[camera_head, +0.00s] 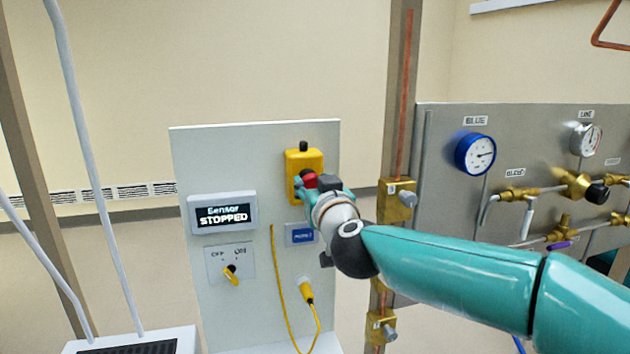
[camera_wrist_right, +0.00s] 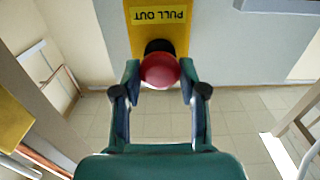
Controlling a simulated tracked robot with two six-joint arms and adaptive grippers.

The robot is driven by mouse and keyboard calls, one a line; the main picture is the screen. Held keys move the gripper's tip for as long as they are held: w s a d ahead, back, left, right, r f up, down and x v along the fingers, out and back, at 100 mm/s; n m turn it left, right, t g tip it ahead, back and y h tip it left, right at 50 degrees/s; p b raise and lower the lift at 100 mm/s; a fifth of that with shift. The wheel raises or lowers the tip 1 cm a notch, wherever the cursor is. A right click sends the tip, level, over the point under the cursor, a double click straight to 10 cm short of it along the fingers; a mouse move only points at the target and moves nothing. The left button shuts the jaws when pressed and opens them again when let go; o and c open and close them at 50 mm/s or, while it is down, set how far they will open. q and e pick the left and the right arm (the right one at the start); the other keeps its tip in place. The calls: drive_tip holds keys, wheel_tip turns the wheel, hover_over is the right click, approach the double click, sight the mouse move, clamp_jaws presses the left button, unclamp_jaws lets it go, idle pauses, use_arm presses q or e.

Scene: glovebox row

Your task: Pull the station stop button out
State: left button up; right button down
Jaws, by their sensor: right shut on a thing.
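The stop button is a red mushroom head (camera_wrist_right: 160,71) on a yellow box (camera_head: 291,163) at the top of a pale upright panel (camera_head: 200,150). In the head view, its red head (camera_head: 310,181) shows partly behind my right gripper (camera_head: 318,184). In the right wrist view, my right gripper (camera_wrist_right: 160,80) has its two fingers on either side of the red head and is shut on it. A "PULL OUT" label (camera_wrist_right: 158,15) is on the yellow box. My left gripper is not in view.
Below the display is an OFF/ON switch with a yellow knob (camera_head: 231,275). A yellow cable (camera_head: 278,290) loops from a plug (camera_head: 306,291) low on the panel. A grey gauge panel (camera_head: 445,160) with brass valves stands to the right, behind my right arm.

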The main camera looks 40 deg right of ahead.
drive_tip(key=c, duration=1)
unclamp_jaws()
drive_tip(key=shift+f, duration=0.1)
drive_tip(key=o, duration=0.4)
drive_tip(key=shift+s+a, duration=0.1)
drive_tip(key=shift+s, duration=0.15)
drive_tip(key=shift+c, duration=0.2)
drive_tip(key=shift+w, duration=0.1)
drive_tip(key=v, duration=1.2)
